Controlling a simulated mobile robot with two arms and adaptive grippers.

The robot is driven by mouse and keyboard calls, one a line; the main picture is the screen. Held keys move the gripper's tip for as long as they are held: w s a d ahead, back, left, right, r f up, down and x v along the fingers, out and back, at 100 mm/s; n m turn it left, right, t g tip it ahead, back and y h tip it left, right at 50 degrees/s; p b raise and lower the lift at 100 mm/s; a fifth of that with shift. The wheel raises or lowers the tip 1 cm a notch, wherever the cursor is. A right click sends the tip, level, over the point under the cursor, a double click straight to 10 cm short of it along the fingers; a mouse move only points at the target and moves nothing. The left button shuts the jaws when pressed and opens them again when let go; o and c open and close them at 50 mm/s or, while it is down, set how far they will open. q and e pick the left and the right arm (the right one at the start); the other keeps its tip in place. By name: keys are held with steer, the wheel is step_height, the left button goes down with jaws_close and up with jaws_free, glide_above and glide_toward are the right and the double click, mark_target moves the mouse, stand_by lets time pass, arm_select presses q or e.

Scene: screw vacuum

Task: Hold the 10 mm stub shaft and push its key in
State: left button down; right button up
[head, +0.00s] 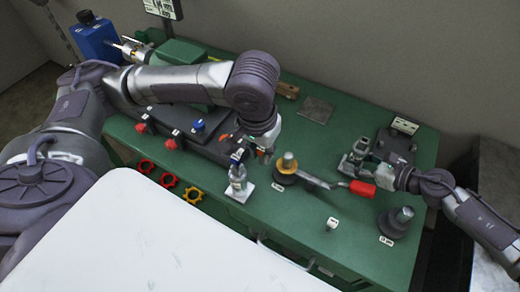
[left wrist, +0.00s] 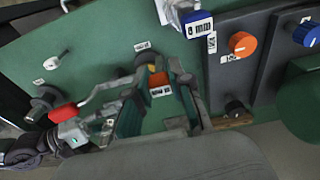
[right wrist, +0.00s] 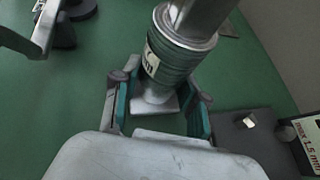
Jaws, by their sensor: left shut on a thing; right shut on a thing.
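My left gripper (head: 262,150) is low over the middle of the bench. It is shut on a small orange piece (left wrist: 160,78) with a white label, seen between its fingers in the left wrist view. My right gripper (head: 377,166) is shut on an upright steel shaft (head: 359,150) with a ribbed teal, labelled collar on a pale square base. That shaft (right wrist: 192,18) fills the upper middle of the right wrist view; its label is not fully readable, so I cannot tell its size. The two grippers are well apart. I cannot make out a keyway.
A similar shaft with an "8 mm" label (left wrist: 202,28) stands on a white base (head: 240,196) near my left gripper. A crank with a red handle (head: 362,188) lies between the grippers. A dark round-based post (head: 396,221) stands front right. Coloured rings (head: 168,181) lie front left.

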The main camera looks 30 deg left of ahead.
arm_select(q)
steer(key=w+d+r, duration=0.4)
steer(key=w+d, duration=0.4)
steer(key=d, duration=0.1)
steer(key=w+d+r, duration=0.4)
steer(key=w+d, duration=0.5)
steer(key=d, duration=0.1)
steer(key=shift+w+r, duration=0.3)
steer(key=shift+r, duration=0.1)
glide_above(361, 148)
steer(key=shift+w+f, duration=0.25)
steer(key=shift+f, duration=1.2)
steer(key=shift+w+f, duration=0.2)
steer(key=shift+f, duration=1.2)
steer(key=shift+f, duration=2.1)
steer(key=c, duration=1)
jaws_free()
steer(key=shift+o, duration=0.2)
